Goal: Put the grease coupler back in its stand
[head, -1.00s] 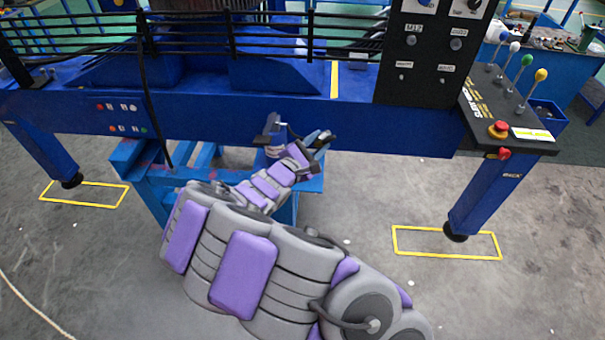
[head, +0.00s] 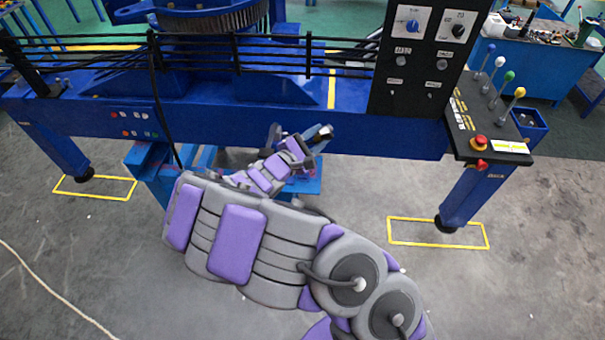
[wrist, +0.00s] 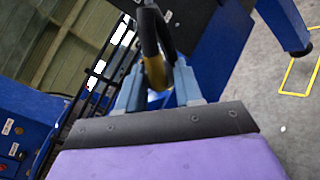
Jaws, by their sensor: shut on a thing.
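In the wrist view my gripper (wrist: 158,90) has its two blue-grey fingers on either side of a brass-coloured piece with a black looped hose or handle (wrist: 151,38), which looks like the grease coupler. In the head view my gripper (head: 321,134) is small, in front of the lower part of the blue machine beam; the coupler cannot be made out clearly there. A low blue frame (head: 153,178), possibly the stand, stands under the beam, with a blue upright (head: 275,134) beside my wrist. My arm covers much of it, and no holder is clearly visible.
The blue beam (head: 230,120) spans the view above my arm. A black control panel (head: 415,75) and a lever console (head: 485,125) with a red button stand at the right. Machine legs stand by yellow floor outlines (head: 438,245). Grey floor lies open at front left.

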